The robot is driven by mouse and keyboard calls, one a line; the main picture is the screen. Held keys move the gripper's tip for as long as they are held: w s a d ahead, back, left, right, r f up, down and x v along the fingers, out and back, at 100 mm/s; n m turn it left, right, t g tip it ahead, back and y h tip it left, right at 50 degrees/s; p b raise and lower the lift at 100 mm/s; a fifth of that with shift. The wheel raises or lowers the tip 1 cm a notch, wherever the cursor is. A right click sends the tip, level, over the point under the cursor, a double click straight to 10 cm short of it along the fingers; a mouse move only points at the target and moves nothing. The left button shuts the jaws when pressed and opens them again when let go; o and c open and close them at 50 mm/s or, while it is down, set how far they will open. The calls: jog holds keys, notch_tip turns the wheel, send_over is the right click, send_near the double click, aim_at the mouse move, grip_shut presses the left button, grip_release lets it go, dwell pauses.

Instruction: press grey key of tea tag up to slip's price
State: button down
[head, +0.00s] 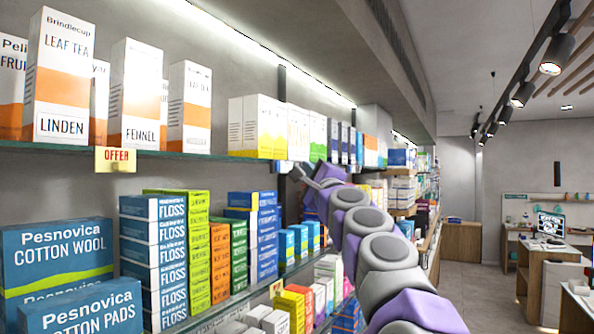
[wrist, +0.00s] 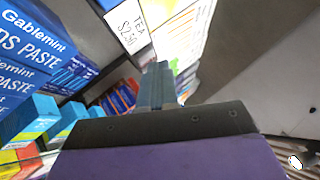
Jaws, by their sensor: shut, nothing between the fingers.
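My gripper (wrist: 160,84) is shut and empty, pointing ahead along the shelves in the wrist view. In the head view my gripper (head: 297,172) is small, close to the edge of the upper shelf. A white slip (wrist: 131,27) with "TEA" and a price line, too blurred to read surely, shows ahead and left of the fingers in the wrist view. The fingers appear apart from it. A small pale card (head: 284,167) hangs at the shelf edge beside my gripper in the head view. I cannot make out the tea tag's display or its grey key.
Leaf tea boxes (head: 62,75) stand on the upper glass shelf (head: 215,158), with a yellow offer tag (head: 115,160) on its edge. Floss boxes (head: 153,262) and cotton wool packs (head: 57,257) fill the shelf below. Open floor (head: 482,285) lies to the right.

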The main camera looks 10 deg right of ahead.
jog(key=shift+s+d, duration=0.3)
jog(key=s+d, duration=0.1)
jog(key=d, duration=0.1)
jog(key=s+d+b, duration=0.1)
jog(key=s+d, duration=0.1)
jog(key=shift+d, duration=0.1)
dwell(0.5)
dwell(0.6)
